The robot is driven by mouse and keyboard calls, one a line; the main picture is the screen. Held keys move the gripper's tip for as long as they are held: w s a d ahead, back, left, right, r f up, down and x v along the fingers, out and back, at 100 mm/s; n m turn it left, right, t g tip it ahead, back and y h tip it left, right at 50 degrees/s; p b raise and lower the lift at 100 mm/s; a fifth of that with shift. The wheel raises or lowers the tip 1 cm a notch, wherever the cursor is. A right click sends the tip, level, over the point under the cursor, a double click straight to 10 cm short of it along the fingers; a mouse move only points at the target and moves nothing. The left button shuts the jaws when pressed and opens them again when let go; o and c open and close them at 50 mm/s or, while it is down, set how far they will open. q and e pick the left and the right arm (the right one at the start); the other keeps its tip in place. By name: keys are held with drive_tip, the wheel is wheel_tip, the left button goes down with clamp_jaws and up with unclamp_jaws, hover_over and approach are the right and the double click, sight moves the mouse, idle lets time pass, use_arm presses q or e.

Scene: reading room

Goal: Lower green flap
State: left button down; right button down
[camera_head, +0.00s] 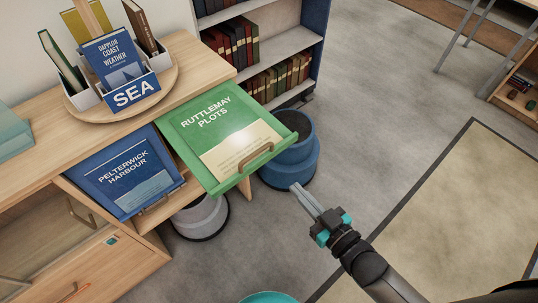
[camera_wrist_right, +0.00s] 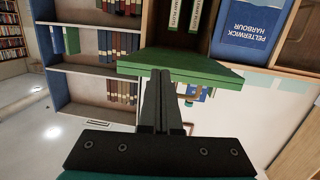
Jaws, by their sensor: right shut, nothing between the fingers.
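The green flap (camera_head: 212,125), labelled "RUTTLEMAY PLOTS", is raised and sticks out from the wooden cabinet, with its printed face up. A handle (camera_head: 256,158) is fixed near its outer edge. In the right wrist view the green flap (camera_wrist_right: 200,68) is seen nearly edge-on, with books in the open compartment behind it. My right gripper (camera_head: 297,188) is shut and empty, to the right of the flap's outer edge and apart from it in the head view. Its fingers (camera_wrist_right: 162,78) overlap the flap in the wrist view. My left gripper is not in view.
A blue flap (camera_head: 124,172), "PELTERWICK HARBOUR", hangs down left of the green one. A round stand (camera_head: 166,88) with a SEA box of books sits on top. A blue bin (camera_head: 293,160) and a grey bin (camera_head: 201,217) stand below.

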drive_tip(key=s+a+r+n+t+y, duration=0.1)
drive_tip(key=s+a+r+t+y, duration=0.15)
drive_tip(key=r, duration=0.95)
hover_over(260, 151)
drive_tip(key=s, duration=0.2)
wheel_tip(260, 151, down, 2)
drive_tip(key=shift+w+f+g+y, duration=0.1)
drive_tip(key=shift+f+g+y, duration=0.1)
drive_tip(key=shift+g+y, duration=0.2)
drive_tip(key=shift+d+f+b, duration=0.1)
drive_tip(key=shift+f+b, duration=0.2)
drive_tip(key=shift+f, duration=0.4)
